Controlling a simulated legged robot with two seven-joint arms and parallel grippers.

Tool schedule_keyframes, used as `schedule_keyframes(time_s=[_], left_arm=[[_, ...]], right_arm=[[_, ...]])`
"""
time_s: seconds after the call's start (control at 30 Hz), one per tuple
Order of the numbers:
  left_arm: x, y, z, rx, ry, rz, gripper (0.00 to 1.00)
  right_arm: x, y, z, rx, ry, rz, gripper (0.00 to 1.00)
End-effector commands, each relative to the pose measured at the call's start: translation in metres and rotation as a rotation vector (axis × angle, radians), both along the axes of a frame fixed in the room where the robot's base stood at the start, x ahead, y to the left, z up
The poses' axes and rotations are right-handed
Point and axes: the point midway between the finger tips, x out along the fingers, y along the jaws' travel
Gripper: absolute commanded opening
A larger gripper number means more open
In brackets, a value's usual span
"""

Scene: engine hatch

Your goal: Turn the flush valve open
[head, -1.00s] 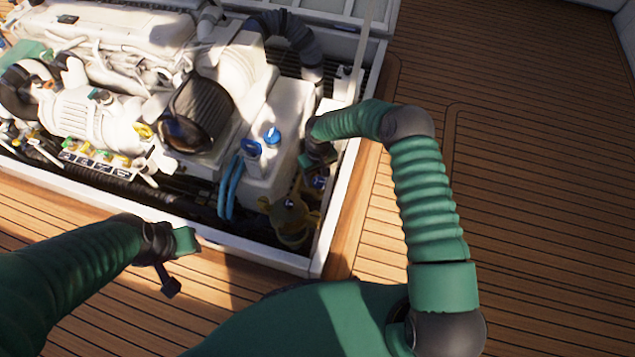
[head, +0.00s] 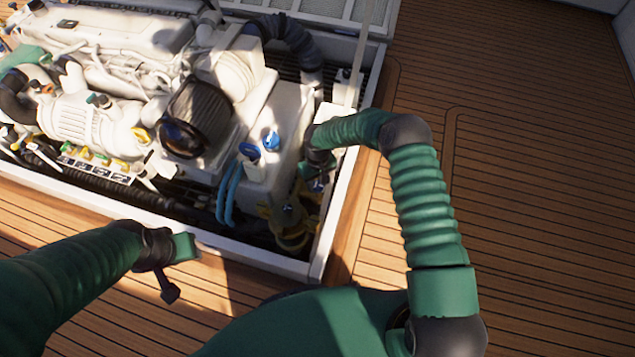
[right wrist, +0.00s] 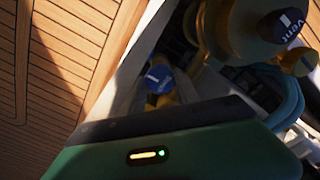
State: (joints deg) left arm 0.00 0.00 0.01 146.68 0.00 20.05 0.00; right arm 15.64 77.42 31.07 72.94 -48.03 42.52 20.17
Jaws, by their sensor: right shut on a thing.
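My right gripper (head: 315,172) reaches down inside the right edge of the engine hatch. It is shut on what looks like the flush valve, but the jaws and their hold are mostly hidden. In the right wrist view a round blue cap with a white mark (right wrist: 158,78) sits on a yellow body, right beyond the gripper's dark edge (right wrist: 165,117). I take this to be the flush valve; its label is not readable. My left gripper (head: 170,270) hangs over the deck in front of the hatch, away from the valve. Its jaw opening is unclear.
A brass fitting with a blue "Vent" cap (right wrist: 288,25) is close beside the valve. A white tank with blue caps (head: 270,140) and blue hoses (head: 226,195) lie left of my right gripper. The white hatch rim (head: 330,235) borders the valve. Deck at right is clear.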

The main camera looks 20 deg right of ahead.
Motion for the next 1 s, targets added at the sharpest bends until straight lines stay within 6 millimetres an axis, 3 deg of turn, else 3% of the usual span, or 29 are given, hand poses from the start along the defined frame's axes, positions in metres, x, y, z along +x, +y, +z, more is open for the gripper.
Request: schedule_keyframes(time_s=[0.37,1.0], left_arm=[[0.0,0.0,0.004,0.0,0.0,0.0,0.36],[0.0,0.0,0.016,0.0,0.0,0.0,0.36]], right_arm=[[0.0,-0.001,0.001,-0.003,0.001,0.107,0.0],[0.0,-0.002,0.0,-0.003,0.003,0.675,0.0]])
